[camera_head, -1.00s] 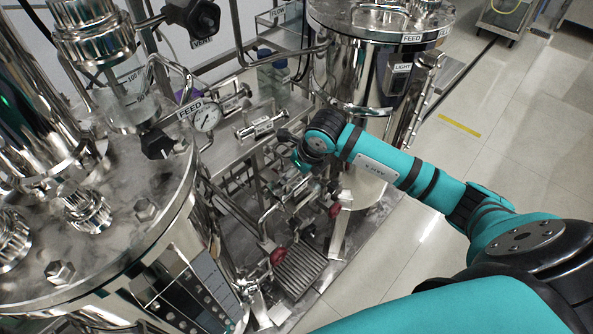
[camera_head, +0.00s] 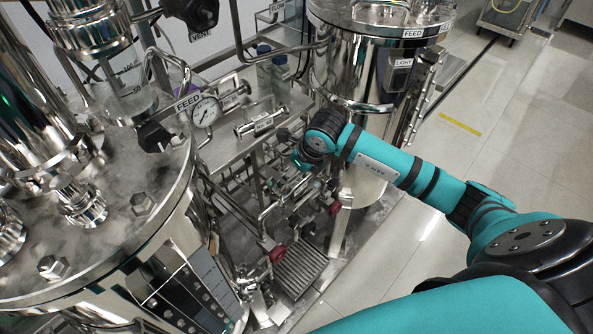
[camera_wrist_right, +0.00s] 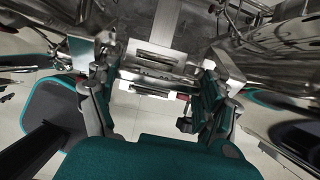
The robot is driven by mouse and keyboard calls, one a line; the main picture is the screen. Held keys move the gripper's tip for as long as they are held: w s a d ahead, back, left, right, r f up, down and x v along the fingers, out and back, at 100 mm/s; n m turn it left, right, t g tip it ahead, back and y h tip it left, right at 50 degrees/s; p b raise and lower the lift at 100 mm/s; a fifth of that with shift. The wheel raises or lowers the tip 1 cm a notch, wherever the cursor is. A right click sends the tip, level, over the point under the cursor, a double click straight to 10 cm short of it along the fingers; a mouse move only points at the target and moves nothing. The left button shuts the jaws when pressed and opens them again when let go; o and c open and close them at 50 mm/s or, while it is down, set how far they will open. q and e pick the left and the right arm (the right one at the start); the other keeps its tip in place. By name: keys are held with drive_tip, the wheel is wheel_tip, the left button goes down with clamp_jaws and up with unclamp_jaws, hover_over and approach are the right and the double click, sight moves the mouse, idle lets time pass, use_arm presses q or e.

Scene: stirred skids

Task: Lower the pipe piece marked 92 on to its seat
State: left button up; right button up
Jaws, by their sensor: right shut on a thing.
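My right gripper (camera_head: 303,164) reaches down among the pipework between the two steel tanks; its fingers are small and partly hidden in the head view. In the right wrist view its fingers (camera_wrist_right: 157,78) stand on either side of a shiny metal pipe piece (camera_wrist_right: 158,83) and are shut on it. No number 92 can be read on that piece, and its seat cannot be made out. Two short pipe pieces with white labels, one nearer (camera_head: 262,122) and one farther (camera_head: 234,95), lie on the steel frame; their labels are too small to read. My left gripper is not in view.
A large steel tank (camera_head: 120,215) with a gauge (camera_head: 206,111) stands left, and another tank (camera_head: 345,70) behind. Thin pipes and red-handled valves (camera_head: 277,253) crowd below the gripper, above a grated tray (camera_head: 300,268).

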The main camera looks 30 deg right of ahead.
drive_tip(key=o, duration=1.4)
drive_tip(key=shift+f, duration=0.1)
drive_tip(key=v, duration=1.2)
